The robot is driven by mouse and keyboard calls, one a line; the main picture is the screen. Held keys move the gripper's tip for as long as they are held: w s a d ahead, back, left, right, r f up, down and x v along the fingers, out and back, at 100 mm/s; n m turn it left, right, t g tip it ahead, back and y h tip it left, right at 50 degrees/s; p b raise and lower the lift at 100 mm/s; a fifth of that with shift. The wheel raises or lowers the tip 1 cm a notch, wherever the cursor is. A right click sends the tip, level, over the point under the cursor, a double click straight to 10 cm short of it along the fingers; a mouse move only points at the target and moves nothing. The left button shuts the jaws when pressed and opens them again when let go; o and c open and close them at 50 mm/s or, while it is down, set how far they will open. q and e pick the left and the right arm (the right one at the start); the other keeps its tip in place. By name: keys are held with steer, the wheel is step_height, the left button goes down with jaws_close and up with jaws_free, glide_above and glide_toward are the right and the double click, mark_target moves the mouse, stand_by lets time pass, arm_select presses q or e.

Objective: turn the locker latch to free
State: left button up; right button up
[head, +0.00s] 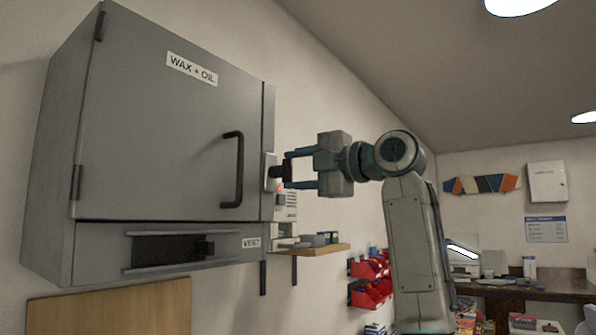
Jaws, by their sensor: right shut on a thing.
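The locker (165,130) is a grey wall cabinet labelled "WAX + OIL". Its door looks closed, with a black bar handle (236,170) near the right edge. The latch (276,172) has a dark knob on a pale plate at the locker's right edge, with a bit of red showing just below the knob. My right gripper (289,170) reaches in from the right and is shut on the latch knob. Its fingers partly hide the knob, so the latch's exact angle is hard to tell. My left gripper is not in view.
A vent slot (165,249) runs under the door. A small wooden shelf (318,250) with boxes sits right of the locker, below my gripper. Red bins (371,268) hang further back. A workbench (520,290) stands at the far right.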

steer(key=shift+f, duration=0.1)
stand_by(0.4)
steer(key=o, duration=1)
steer(key=shift+s+d+b, duration=0.35)
steer(key=shift+d, duration=0.1)
steer(key=b+v, duration=0.3)
steer(key=v, duration=0.6)
steer(key=shift+s+d+b, duration=0.25)
steer(key=shift+d+b, duration=0.05)
